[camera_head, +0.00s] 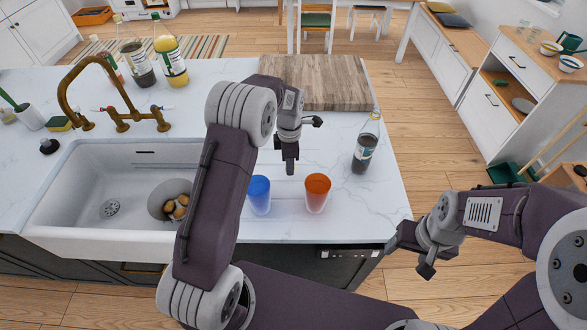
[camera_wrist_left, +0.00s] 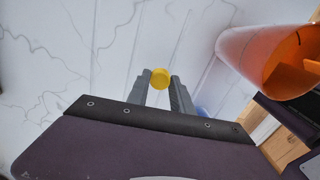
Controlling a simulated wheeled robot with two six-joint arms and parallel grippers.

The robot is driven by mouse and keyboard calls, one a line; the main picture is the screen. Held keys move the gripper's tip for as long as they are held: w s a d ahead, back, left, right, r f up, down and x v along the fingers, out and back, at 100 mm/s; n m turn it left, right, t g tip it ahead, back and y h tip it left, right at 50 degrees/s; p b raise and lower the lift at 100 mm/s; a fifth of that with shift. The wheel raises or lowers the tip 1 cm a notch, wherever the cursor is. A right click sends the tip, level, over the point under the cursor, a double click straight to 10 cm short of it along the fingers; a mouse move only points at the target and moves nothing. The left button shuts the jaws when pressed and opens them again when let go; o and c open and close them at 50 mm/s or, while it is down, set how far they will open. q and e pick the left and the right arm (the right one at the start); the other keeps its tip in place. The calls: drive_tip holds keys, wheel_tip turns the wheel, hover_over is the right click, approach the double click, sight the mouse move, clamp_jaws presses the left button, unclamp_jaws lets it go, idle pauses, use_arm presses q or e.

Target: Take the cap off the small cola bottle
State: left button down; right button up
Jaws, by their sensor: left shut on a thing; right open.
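The small cola bottle (camera_head: 365,146) stands upright on the white counter, right of the orange cup. Its top is too small to read clearly. My left gripper (camera_head: 290,166) is over the counter behind the two cups, well to the left of the bottle and apart from it. In the left wrist view, a round yellow cap (camera_wrist_left: 160,78) sits between the tips of my left gripper (camera_wrist_left: 160,84), which is shut on it. The cap cannot be made out in the head view. My right gripper (camera_head: 408,258) is open and empty, beyond the counter's right edge.
A blue cup (camera_head: 259,195) and an orange cup (camera_head: 317,193) stand near the counter's front edge. A wooden board (camera_head: 318,83) lies at the back. The sink (camera_head: 70,205) is left; taller bottles (camera_head: 170,56) stand behind it.

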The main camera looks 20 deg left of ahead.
sight(290, 177)
use_arm(q)
drive_tip(key=shift+f, duration=2)
drive_tip(key=shift+f, duration=0.1)
drive_tip(key=c, duration=1.1)
unclamp_jaws()
wheel_tip(290, 177, up, 12)
drive_tip(key=shift+r, duration=0.15)
